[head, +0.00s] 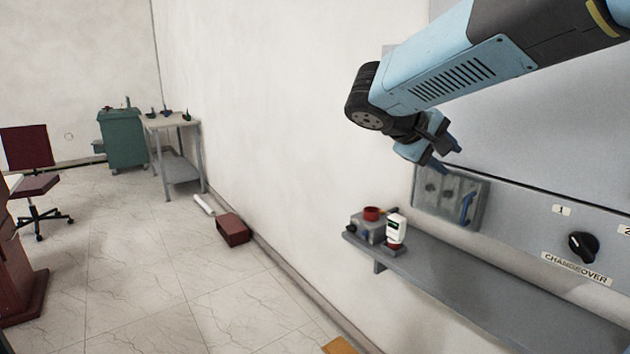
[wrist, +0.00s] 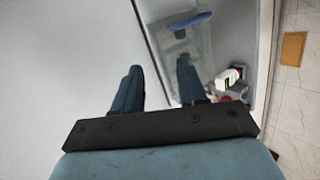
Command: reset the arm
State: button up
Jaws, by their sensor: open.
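My arm reaches in from the upper right of the head view. My gripper (head: 449,158) hangs at its end, in front of the wall panel and above the grey shelf. In the wrist view my gripper (wrist: 158,80) shows two blue fingers spread apart with nothing between them. A grey plate with a blue handle (head: 467,208) is on the panel just below the gripper. The blue handle also shows at the top of the wrist view (wrist: 190,20).
The grey shelf (head: 500,290) holds a white device (head: 396,229) and a red round part (head: 373,213) at its left end. A black changeover knob (head: 583,246) is on the panel at right. A brown box (head: 233,230) lies on the floor; the floor at left centre is clear.

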jog(key=s+f+m+y, duration=0.2)
jog(key=s+f+y, duration=0.2)
jog(key=s, duration=0.4)
jog(key=s+a+f+m+y, duration=0.1)
jog(key=s+f+y, duration=0.3)
jog(key=s, duration=0.5)
jog(key=shift+a+f+m+t+y, duration=0.15)
jog(key=shift+f+m+t+y, duration=0.25)
jog(key=shift+m+y, duration=0.65)
dwell(1.6)
